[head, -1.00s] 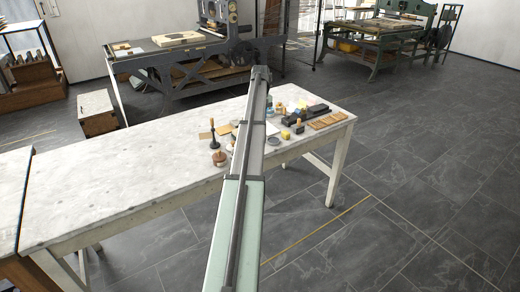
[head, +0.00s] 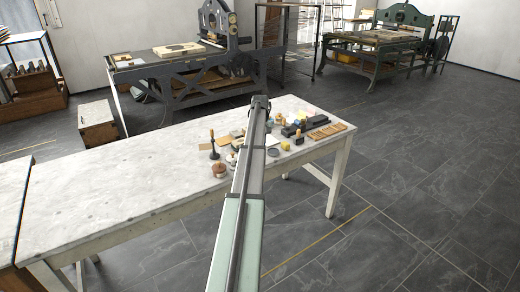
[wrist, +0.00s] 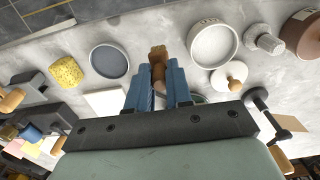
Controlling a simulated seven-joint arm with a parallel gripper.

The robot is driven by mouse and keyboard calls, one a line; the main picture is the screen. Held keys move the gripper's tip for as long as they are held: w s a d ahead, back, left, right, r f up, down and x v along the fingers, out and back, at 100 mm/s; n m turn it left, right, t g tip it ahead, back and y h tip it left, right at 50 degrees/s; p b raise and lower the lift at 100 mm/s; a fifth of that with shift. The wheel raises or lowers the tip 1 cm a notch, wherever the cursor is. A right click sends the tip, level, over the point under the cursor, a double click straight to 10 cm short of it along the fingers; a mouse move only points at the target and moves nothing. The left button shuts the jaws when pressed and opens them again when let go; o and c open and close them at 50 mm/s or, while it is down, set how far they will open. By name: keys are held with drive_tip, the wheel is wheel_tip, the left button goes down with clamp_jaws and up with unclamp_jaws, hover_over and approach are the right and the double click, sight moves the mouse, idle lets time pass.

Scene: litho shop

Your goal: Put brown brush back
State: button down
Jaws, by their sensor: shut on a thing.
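A brown wooden piece, seemingly the brown brush (wrist: 158,54), is between the blue fingers of my gripper (wrist: 158,88) in the wrist view. The gripper is shut on it, above the pale stone tabletop. A rounded wooden part shows lower between the fingers. Bristles cannot be made out. A greenish curved rim (wrist: 180,97) shows behind the right finger, mostly hidden; I cannot tell what it belongs to. In the head view my arm hides the gripper and the brush.
Around the gripper are a dark round dish (wrist: 109,61), a pale round dish (wrist: 212,44), a knobbed white lid (wrist: 230,76), a yellow sponge (wrist: 66,72) and a brown pot (wrist: 304,33). The left of the long table (head: 110,180) is clear.

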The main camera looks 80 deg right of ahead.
drive_tip(key=shift+f, duration=1.2)
drive_tip(key=shift+f, duration=0.15)
drive_tip(key=c, duration=1)
unclamp_jaws()
drive_tip(key=shift+c, duration=0.2)
wheel_tip(320, 180, up, 12)
drive_tip(key=shift+r, duration=0.15)
